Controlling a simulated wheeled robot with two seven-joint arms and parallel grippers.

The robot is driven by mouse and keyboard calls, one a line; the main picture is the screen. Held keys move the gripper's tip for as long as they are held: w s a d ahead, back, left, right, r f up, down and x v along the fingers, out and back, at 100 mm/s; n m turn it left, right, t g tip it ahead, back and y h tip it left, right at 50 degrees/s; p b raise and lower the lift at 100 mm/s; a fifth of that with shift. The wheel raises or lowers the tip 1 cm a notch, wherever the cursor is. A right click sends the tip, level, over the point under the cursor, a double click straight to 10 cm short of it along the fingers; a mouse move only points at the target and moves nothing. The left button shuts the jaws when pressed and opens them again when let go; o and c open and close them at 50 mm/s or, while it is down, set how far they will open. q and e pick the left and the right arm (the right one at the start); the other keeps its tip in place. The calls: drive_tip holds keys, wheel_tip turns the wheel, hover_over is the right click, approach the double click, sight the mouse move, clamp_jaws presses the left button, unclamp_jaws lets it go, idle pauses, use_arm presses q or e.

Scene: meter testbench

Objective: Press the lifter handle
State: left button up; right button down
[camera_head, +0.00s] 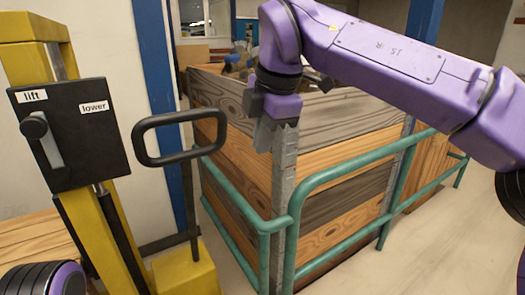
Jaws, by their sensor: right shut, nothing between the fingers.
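The yellow lifter (118,225) stands at the left. Its black panel (85,140) has a "lift" label, a "lower" label and a small black lever (42,135) with a round knob below "lift". A black loop handle (180,118) stands to the right of the panel on a black post. My right gripper (264,138) points down, shut and empty, to the right of the loop handle and apart from it in the picture. It shows in front of the wooden crate's corner. My left gripper is not in view; only part of my left arm shows at the bottom left.
A large wooden crate (345,165) with grey metal corners stands behind my right gripper. A green rail (350,172) runs around it. A blue post (155,60) stands behind the loop handle. Pale floor (440,240) is open at the lower right.

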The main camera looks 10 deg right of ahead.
drive_tip(key=p+v, duration=0.1)
drive_tip(key=v, duration=0.5)
drive_tip(key=shift+a, duration=0.3)
drive_tip(key=shift+d, duration=0.1)
idle(0.4)
